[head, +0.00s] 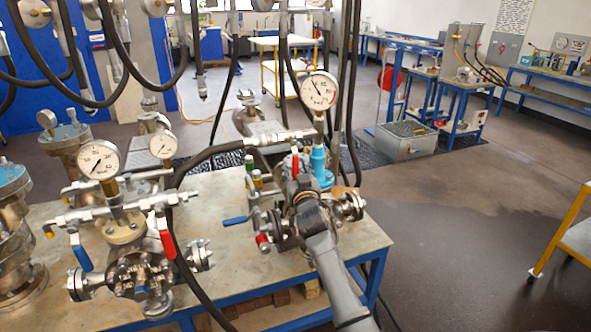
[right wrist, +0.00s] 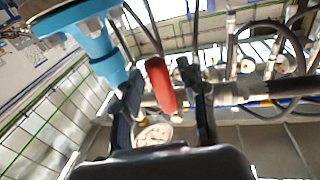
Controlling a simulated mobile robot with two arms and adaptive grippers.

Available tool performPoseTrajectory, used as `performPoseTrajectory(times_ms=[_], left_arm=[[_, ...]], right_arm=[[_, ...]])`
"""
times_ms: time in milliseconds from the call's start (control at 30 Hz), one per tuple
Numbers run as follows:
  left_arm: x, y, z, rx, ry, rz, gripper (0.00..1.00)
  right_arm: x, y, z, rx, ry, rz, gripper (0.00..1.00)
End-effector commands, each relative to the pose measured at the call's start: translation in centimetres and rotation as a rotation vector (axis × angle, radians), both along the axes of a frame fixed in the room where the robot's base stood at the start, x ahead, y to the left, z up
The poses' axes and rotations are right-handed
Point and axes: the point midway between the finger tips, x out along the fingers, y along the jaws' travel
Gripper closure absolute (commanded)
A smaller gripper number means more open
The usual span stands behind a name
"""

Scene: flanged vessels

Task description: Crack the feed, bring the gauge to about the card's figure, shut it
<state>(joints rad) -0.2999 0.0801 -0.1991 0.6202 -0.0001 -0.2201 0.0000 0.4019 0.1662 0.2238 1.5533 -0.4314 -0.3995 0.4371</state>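The white dial gauge (head: 319,90) stands upright above the light-blue fitting (head: 318,160) on the right vessel; its needle seems to point up and left, its figures too small to read. A red lever handle (head: 295,165) hangs below the pipe beside that fitting. My right gripper (head: 290,184) reaches up to this lever. In the right wrist view, the red lever (right wrist: 161,86) lies between the two fingers of my right gripper (right wrist: 163,92), which look open with narrow gaps beside it. A dial (right wrist: 154,135) shows partly behind the fingers. I cannot make out a card. My left gripper is not in view.
A second vessel (head: 140,268) stands left on the bench (head: 225,285), with its own gauge (head: 99,160) and red and blue levers. A black hose (head: 173,225) loops between the vessels. A blue lever (head: 235,221) sticks out left of my right gripper.

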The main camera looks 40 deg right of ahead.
Motion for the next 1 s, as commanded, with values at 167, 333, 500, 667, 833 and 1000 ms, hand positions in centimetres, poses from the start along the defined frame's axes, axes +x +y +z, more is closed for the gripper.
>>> performPoseTrajectory(times_ms=[167,333,500,667,833,1000], left_arm=[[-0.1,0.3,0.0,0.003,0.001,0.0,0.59],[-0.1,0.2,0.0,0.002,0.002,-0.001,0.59],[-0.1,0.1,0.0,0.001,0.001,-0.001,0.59],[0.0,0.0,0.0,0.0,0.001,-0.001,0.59],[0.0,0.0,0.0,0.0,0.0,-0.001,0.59],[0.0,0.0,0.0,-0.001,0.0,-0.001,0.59]], right_arm=[[0.0,0.0,0.1,0.001,-0.003,0.0,0.59],[-0.9,0.4,0.0,0.001,-0.002,0.001,0.59],[-3.5,1.7,-0.2,0.002,-0.002,0.001,0.59],[-6.5,3.0,-0.4,0.002,-0.002,0.0,0.59],[-9.2,4.2,-0.6,0.002,-0.001,-0.001,0.59],[-10.7,4.9,-0.6,0.001,-0.001,-0.001,0.59]])
